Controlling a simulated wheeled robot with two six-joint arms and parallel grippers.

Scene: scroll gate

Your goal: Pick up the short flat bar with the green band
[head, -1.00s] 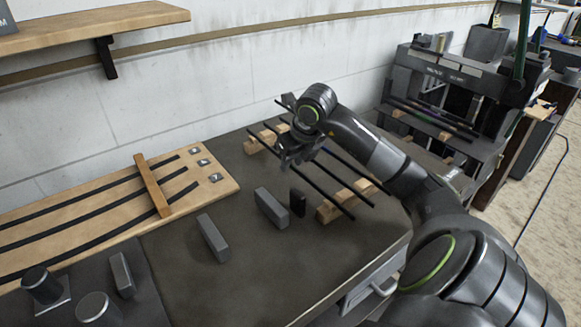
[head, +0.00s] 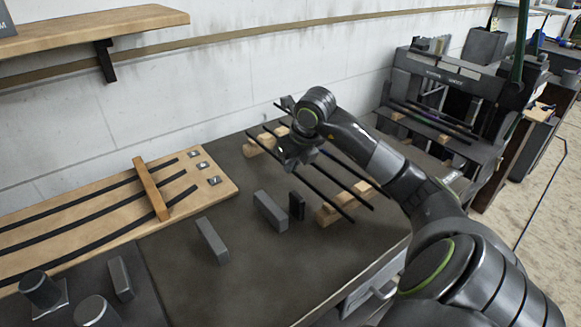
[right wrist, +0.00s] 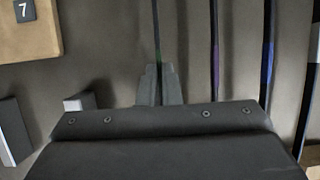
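Several thin dark bars lie across two wooden blocks, the rear block (head: 258,145) and the front block (head: 336,208). In the right wrist view the bar with the green band (right wrist: 156,30) runs down between my right gripper's fingertips (right wrist: 160,80). The fingers are close together on it, near the green band; they hide the part between them. A bar with a purple band (right wrist: 215,60) and one with a blue band (right wrist: 268,50) lie to its right. In the head view my right gripper (head: 290,158) is over the left side of the bars. My left gripper is not in view.
A wooden board (head: 222,185) with dark strips and a raised wooden crosspiece (head: 151,188) lies at left. Grey blocks (head: 212,240) (head: 270,211) and a small black block (head: 297,206) stand on the table. A dark machine (head: 460,90) stands at the back right.

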